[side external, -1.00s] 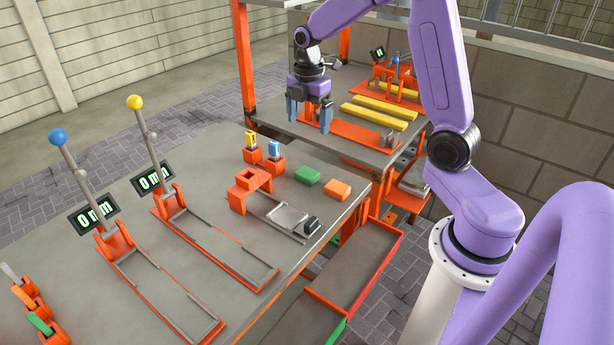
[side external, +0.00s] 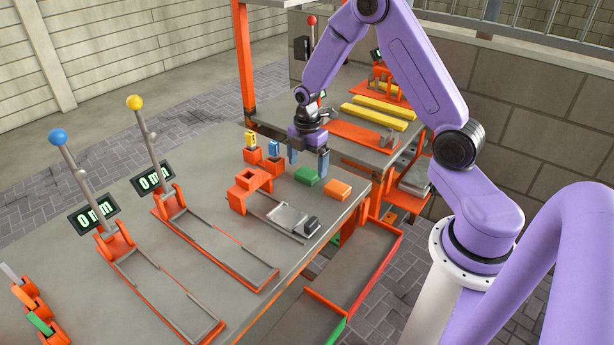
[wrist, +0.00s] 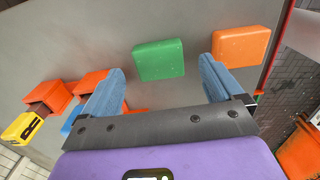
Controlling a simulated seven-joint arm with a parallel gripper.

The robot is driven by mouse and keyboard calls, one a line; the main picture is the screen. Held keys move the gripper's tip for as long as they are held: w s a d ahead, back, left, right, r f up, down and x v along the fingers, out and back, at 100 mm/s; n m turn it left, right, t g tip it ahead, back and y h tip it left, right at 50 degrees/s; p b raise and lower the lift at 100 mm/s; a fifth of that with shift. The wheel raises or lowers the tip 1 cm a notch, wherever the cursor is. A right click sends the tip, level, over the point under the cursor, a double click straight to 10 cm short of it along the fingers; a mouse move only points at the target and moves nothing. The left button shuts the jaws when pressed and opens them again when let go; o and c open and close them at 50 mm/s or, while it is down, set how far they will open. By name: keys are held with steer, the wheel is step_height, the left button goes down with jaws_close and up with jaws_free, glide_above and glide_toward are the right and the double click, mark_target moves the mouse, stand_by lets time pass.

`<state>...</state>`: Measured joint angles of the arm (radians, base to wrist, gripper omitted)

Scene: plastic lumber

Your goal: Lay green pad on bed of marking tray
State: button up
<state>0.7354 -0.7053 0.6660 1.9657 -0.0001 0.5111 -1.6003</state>
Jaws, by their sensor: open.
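The green pad (side external: 307,176) lies flat on the grey table, left of the orange pad (side external: 338,190). In the wrist view the green pad (wrist: 159,60) is beyond the fingertips, roughly between them, and the orange pad (wrist: 240,46) is to its right. My gripper (side external: 308,162) is open and empty, above and just behind the green pad, with its blue fingers apart. The likely marking tray is the grey fixture (side external: 287,217) with an orange block (side external: 249,184) at one end and a dark block at the other. It lies in front of the pads.
Two orange holders with a yellow piece (side external: 251,139) and a blue piece (side external: 274,148) stand left of my gripper. Two lever fixtures with a blue knob (side external: 57,136) and a yellow knob (side external: 134,102) are at left. Yellow bars (side external: 377,117) lie on the rear table.

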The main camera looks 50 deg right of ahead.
steer(key=shift+f, duration=1.45)
steer(key=c, duration=1.2)
steer(key=shift+o, duration=0.2)
steer(key=shift+r, duration=0.15)
steer(key=shift+w+r, duration=0.1)
steer(key=shift+r, duration=0.5)
steer(key=s+a+r, duration=0.3)
steer(key=s+r, duration=0.9)
steer(key=s, duration=0.1)
steer(key=w+a+f, duration=0.2)
steer(key=w+a, duration=0.5)
steer(key=a, duration=0.5)
steer(key=shift+w+a, duration=0.2)
steer(key=shift+a, duration=0.15)
